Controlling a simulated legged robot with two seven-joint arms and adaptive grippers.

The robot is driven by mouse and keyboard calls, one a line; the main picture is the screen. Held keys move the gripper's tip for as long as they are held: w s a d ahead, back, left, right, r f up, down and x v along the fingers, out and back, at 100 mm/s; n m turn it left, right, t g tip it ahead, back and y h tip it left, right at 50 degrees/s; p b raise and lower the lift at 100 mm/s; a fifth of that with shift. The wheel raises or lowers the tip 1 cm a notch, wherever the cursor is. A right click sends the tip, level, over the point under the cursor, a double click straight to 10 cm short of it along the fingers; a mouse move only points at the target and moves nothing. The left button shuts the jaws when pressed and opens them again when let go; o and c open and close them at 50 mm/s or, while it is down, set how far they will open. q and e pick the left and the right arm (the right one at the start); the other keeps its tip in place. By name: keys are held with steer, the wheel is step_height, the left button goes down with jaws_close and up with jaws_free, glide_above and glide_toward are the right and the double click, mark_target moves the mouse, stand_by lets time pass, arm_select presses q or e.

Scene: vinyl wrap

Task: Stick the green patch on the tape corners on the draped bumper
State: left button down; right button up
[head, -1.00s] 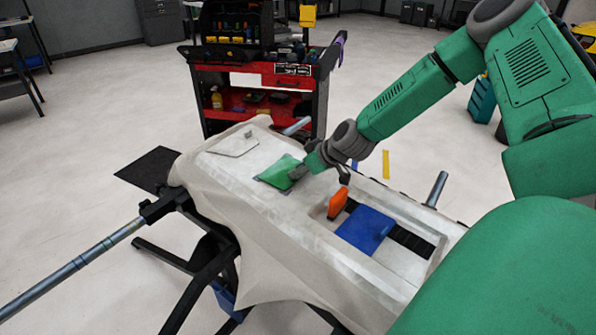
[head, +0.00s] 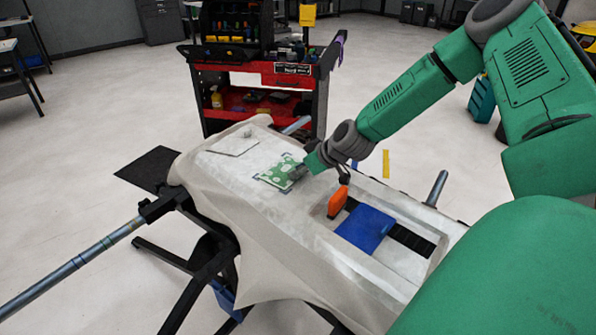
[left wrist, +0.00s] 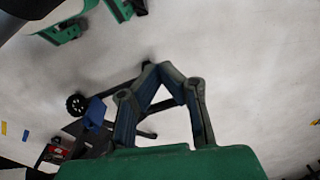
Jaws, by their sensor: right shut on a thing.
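The draped bumper (head: 322,255) lies under a pale cloth on a black stand. The green patch (head: 277,170), now showing pale markings, is at the dark tape corners (head: 259,178) on the bumper's far half. Dark corner bits show around its edges. My right gripper (head: 297,172) is shut on the patch's right edge, low over the surface. Its fingertips are partly hidden, and I cannot tell whether the patch lies fully flat. My left gripper (left wrist: 160,68) shows only in the left wrist view, empty, its tips together, over open floor.
An orange tool (head: 338,202) and a blue sheet (head: 366,228) lie in the bumper's recess, near my right forearm. A pale flat piece (head: 233,146) lies at the far end. A red tool cart (head: 258,95) stands behind.

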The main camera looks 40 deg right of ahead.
steer(key=shift+s+f, duration=0.1)
steer(key=o, duration=0.8)
steer(key=shift+s+r, duration=0.3)
steer(key=shift+r, duration=0.1)
steer(key=v, duration=1)
steer(key=shift+s+r, duration=0.25)
steer(key=shift+s, duration=0.05)
